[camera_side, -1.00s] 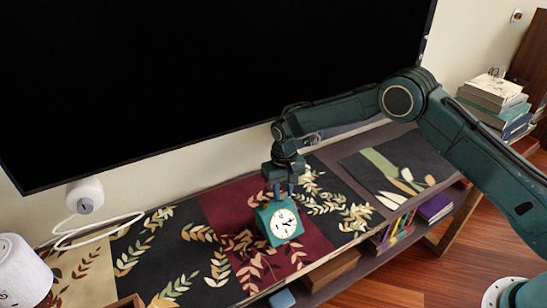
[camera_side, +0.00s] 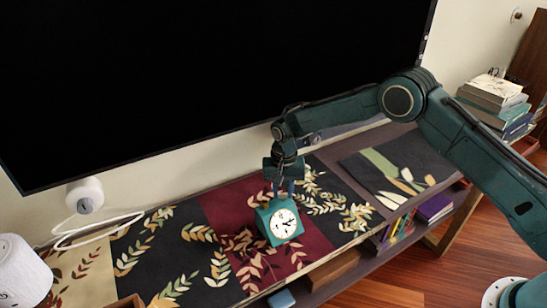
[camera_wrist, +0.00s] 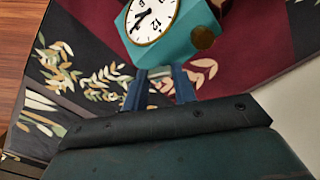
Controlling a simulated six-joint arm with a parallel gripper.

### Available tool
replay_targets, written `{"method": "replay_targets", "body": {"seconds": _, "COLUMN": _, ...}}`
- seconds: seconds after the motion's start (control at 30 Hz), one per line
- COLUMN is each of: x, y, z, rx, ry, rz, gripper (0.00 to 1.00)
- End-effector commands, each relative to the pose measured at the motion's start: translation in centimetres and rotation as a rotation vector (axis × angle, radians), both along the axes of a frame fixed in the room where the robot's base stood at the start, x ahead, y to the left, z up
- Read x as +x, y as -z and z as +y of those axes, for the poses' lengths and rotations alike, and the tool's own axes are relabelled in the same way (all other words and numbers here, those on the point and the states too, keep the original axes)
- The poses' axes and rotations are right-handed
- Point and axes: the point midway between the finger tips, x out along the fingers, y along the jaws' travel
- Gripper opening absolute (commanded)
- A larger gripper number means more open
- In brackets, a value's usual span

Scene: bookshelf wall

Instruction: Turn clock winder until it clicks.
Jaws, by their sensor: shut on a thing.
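The clock (camera_side: 283,222) is a small teal block with a round white face and a gold rim. It stands on the dark red part of the runner. In the wrist view the clock (camera_wrist: 176,42) is at the top, and a round brown knob (camera_wrist: 203,37) shows on its body, to the right of the fingers. My gripper (camera_side: 284,193) points straight down onto the clock's top.
The leaf-patterned runner (camera_side: 190,257) covers the shelf, mostly clear around the clock. A large black screen (camera_side: 200,75) hangs behind. A white speaker (camera_side: 20,275) and a cable (camera_side: 75,240) are at left. Books (camera_side: 495,95) are stacked at right.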

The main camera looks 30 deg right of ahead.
Motion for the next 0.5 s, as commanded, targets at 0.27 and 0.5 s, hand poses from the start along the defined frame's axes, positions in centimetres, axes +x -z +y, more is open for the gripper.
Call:
{"method": "replay_targets", "body": {"seconds": 0.27, "x": -0.04, "y": -0.01, "z": 0.07, "rx": 0.0, "ry": -0.003, "rz": 0.001, "gripper": 0.49}}
{"method": "replay_targets", "body": {"seconds": 0.5, "x": -0.02, "y": -0.01, "z": 0.05, "rx": 0.0, "ry": -0.003, "rz": 0.0, "gripper": 0.49}}
